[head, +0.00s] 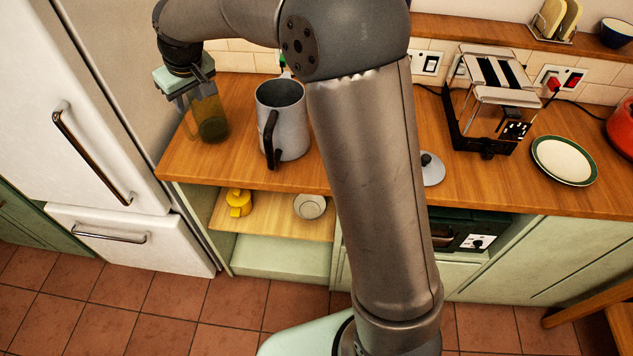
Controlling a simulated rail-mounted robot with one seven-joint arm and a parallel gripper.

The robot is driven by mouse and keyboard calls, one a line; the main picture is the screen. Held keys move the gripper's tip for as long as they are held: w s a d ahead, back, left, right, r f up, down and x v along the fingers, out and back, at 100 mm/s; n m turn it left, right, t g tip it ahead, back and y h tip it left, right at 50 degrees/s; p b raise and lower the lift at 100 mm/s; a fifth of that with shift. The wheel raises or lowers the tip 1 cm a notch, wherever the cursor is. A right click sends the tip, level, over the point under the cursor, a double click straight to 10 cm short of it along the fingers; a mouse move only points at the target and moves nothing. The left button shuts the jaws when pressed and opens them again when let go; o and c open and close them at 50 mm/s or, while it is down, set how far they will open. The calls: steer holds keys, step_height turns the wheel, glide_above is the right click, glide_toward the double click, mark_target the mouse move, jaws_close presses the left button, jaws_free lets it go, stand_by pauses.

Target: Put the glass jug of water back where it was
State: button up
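The glass jug (210,122), tinted olive with darker contents low down, stands upright at the left end of the wooden counter, near the fridge. My gripper (190,97) points down at the jug's upper left side and overlaps it in the picture. The fingers are small and partly merge with the glass, so I cannot tell whether they are closed on the jug or only beside it. The jug's base appears to be on the counter.
A lidless grey kettle (290,128) with a black handle stands close right of the jug. A grey lid (432,170), toaster (490,100) and plate (564,160) are farther right. The lower shelf (270,222) holds a yellow mug (238,203) and a pale bowl (310,206).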

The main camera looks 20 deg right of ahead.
steer(key=s+d+m+g+h, duration=0.1)
steer(key=s+d+m+h, duration=0.15)
steer(key=s+d, duration=1.2)
steer(key=s+d+f+m+g, duration=0.1)
steer(key=s+d+f, duration=0.1)
steer(key=s, duration=0.7)
steer(key=s+d+f+m+g, duration=0.1)
steer(key=s+d, duration=0.4)
steer(key=s, duration=0.5)
steer(key=shift+s+d+f+m, duration=0.3)
steer(key=shift+f+m, duration=0.45)
steer(key=shift+f, duration=0.2)
steer(key=shift+f+y, duration=0.1)
steer(key=shift+y, duration=0.15)
